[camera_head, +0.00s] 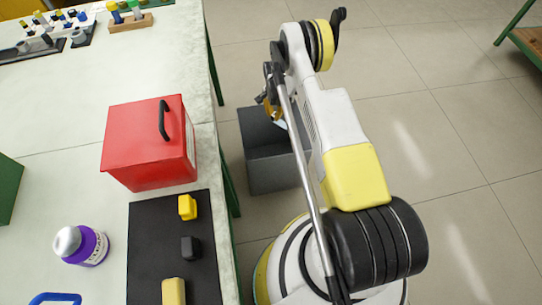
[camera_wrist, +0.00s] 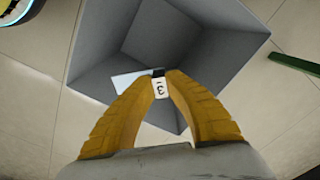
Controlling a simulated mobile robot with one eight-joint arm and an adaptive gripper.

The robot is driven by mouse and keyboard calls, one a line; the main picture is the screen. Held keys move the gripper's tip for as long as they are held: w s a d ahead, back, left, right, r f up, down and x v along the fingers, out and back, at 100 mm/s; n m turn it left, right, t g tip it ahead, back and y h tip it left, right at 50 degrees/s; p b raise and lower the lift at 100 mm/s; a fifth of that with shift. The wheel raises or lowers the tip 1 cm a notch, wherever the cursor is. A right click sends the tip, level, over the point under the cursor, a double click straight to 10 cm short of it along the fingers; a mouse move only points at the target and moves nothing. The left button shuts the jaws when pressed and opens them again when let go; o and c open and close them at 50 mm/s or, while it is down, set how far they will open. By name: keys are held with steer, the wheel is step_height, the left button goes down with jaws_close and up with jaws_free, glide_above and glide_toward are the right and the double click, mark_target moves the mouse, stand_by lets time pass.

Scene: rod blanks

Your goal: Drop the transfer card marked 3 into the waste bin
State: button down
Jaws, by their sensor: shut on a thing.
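My gripper (camera_wrist: 160,82) has yellow fingers shut on the transfer card (camera_wrist: 160,90), a small white piece marked 3 that shows between the fingertips in the wrist view. A pale flat part sticks out to the left of the fingertips. The waste bin (camera_wrist: 95,58) is a grey open box below the card, and its inside looks empty where I can see it. In the head view the bin (camera_head: 270,175) stands on the floor beside the table, partly hidden behind my arm. My gripper (camera_head: 270,108) is above the bin there, its tips mostly hidden.
A red box (camera_head: 145,150) with a black handle stands near the table's right edge. A black mat (camera_head: 150,235) with yellow and black pieces and a purple bottle (camera_head: 88,247) are in front. Green table legs stand close to the bin.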

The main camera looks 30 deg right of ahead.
steer(key=c, duration=1.4)
jaws_free()
steer(key=shift+c, duration=0.2)
step_height(320, 180, up, 12)
steer(key=shift+w, duration=0.1)
